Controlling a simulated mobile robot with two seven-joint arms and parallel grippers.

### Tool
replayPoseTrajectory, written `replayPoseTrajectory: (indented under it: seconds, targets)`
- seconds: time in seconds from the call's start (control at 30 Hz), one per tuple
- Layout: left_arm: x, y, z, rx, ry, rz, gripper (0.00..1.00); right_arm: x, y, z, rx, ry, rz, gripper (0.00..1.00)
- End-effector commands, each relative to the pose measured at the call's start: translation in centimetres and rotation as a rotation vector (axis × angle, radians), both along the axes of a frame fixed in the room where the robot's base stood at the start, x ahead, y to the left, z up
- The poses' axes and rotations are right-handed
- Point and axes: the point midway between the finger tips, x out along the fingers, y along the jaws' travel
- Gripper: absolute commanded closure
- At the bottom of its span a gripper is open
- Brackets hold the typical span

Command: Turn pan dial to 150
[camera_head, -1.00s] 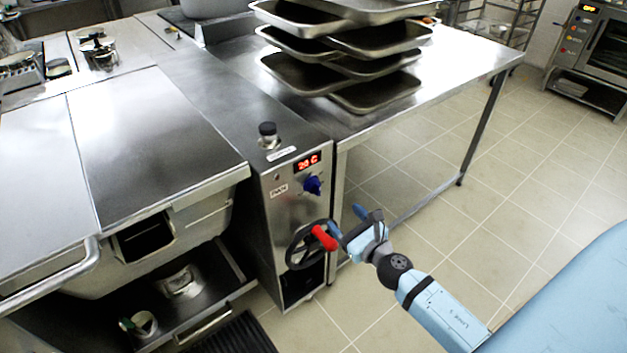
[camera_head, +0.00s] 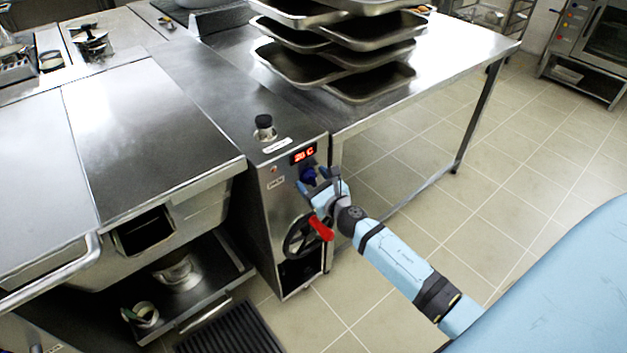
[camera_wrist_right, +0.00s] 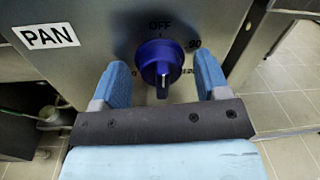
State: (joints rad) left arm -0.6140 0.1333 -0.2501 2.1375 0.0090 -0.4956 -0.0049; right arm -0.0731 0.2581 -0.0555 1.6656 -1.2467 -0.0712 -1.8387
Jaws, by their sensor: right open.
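The blue pan dial (camera_wrist_right: 160,63) sits on the steel control panel below the "OFF" mark, beside the "PAN" label (camera_wrist_right: 46,36). The dial also shows in the head view (camera_head: 308,175), partly hidden by my gripper. The red display (camera_head: 303,155) above it seems to read 20 C. My right gripper (camera_wrist_right: 166,82) is open, with one blue finger on each side of the dial and a visible gap on the right. I cannot tell whether the fingers touch it. My left gripper is not in view.
A black handwheel with a red handle (camera_head: 321,229) is just below my right gripper. A steel table (camera_head: 440,60) with stacked trays (camera_head: 370,85) stands to the right. The pan's steel lid (camera_head: 150,135) is left of the panel. Tiled floor is free at the right.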

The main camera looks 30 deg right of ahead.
Motion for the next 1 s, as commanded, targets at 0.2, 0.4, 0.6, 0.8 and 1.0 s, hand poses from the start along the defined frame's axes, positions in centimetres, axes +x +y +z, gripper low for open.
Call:
replayPoseTrajectory:
  seconds: [0.2, 0.4, 0.6, 0.8, 1.0]
  targets:
    - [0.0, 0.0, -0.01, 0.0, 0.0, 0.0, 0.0, -0.02, 0.0, 0.01, 0.0, 0.0, 0.0, 0.71]
    - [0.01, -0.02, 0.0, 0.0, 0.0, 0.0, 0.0, -0.03, 0.0, 0.03, 0.003, 0.0, 0.0, 0.81]
    - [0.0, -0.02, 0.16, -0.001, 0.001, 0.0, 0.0, -0.03, -0.01, 0.08, 0.043, 0.003, -0.001, 0.81]
    - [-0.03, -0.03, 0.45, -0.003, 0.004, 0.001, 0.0, -0.03, -0.03, 0.19, 0.153, 0.011, 0.0, 0.81]
    - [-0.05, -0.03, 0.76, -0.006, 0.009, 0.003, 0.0, -0.02, -0.08, 0.26, 0.326, 0.025, -0.001, 0.81]
